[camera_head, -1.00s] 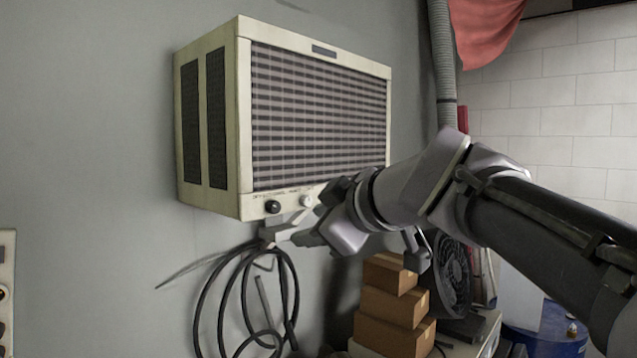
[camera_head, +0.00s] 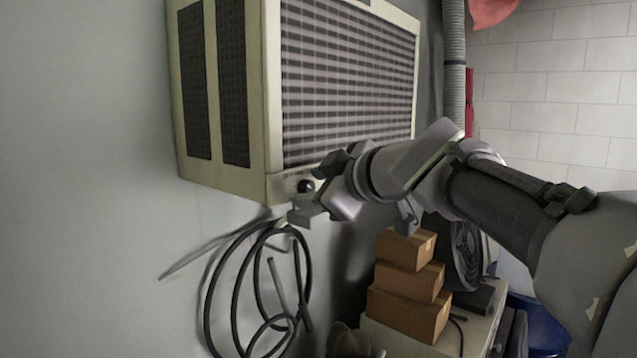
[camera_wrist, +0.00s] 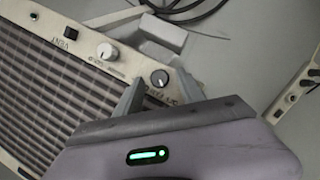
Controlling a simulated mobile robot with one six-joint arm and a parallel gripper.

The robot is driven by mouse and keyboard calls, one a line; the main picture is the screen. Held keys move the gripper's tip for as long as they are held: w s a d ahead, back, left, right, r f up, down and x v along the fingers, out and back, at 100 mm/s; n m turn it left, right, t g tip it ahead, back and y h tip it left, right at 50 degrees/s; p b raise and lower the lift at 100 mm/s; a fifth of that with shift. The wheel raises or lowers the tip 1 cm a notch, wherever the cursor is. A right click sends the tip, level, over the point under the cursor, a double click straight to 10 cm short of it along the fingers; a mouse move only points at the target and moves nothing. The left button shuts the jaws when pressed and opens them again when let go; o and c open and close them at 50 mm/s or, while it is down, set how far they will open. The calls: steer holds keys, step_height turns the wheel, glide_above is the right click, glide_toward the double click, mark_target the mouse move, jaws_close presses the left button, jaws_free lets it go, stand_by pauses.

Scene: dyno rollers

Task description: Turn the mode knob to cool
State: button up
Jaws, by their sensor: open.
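The cream air unit (camera_head: 222,178) hangs on the wall with a row of controls under its grille. A black knob (camera_head: 306,186) sits near the unit's lower front corner. In the wrist view the black knob (camera_wrist: 159,78) has a pale pointer line, and a pale knob (camera_wrist: 106,51) sits left of it. Their small labels are too blurred to tell which is the mode knob. My gripper (camera_head: 311,192) is open at the panel. In the wrist view its fingers (camera_wrist: 148,68) lie on two sides of the black knob; contact cannot be told. The pale knob is hidden in the head view.
Black cable loops (camera_head: 212,290) hang on the wall below the unit. Stacked cardboard boxes (camera_head: 408,282) and a dark fan (camera_head: 466,250) stand below right. A ribbed pipe (camera_head: 454,90) runs up the wall at right. The wall left of the unit is bare.

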steer(key=shift+s+d, duration=0.15)
steer(key=shift+c, duration=0.5)
steer(key=shift+s, duration=0.1)
jaws_close()
steer(key=shift+d+r, duration=0.1)
steer(key=m, duration=0.1)
steer(key=m+g, duration=0.1)
steer(key=m+g+y, duration=0.1)
steer(key=shift+w+d+r, duration=0.1)
steer(key=shift+w+r, duration=0.05)
steer(key=shift+w, duration=0.1)
steer(key=m+g+p, duration=0.1)
steer(key=m, duration=0.1)
steer(key=m+g+y, duration=0.1)
steer(key=shift+w+d+m+g+y+p, duration=0.2)
steer(key=shift+m+g+y+p, duration=0.1)
steer(key=shift+m+p, duration=0.1)
steer(key=m+g+y, duration=0.1)
steer(key=m+y, duration=0.1)
steer(key=m, duration=0.1)
steer(key=shift+w+d+m+g+p, duration=0.2)
steer(key=shift+m+g+p, duration=0.1)
steer(key=shift+g, duration=0.1)
steer(key=shift+w+f+m+g+y, duration=0.1)
steer(key=shift+f+m+g+y, duration=0.1)
steer(key=shift+m+y, duration=0.35)
steer(key=shift+f+m+g+y, duration=0.1)
steer(key=shift+m+g+y, duration=0.15)
steer(key=shift+m, duration=0.6)
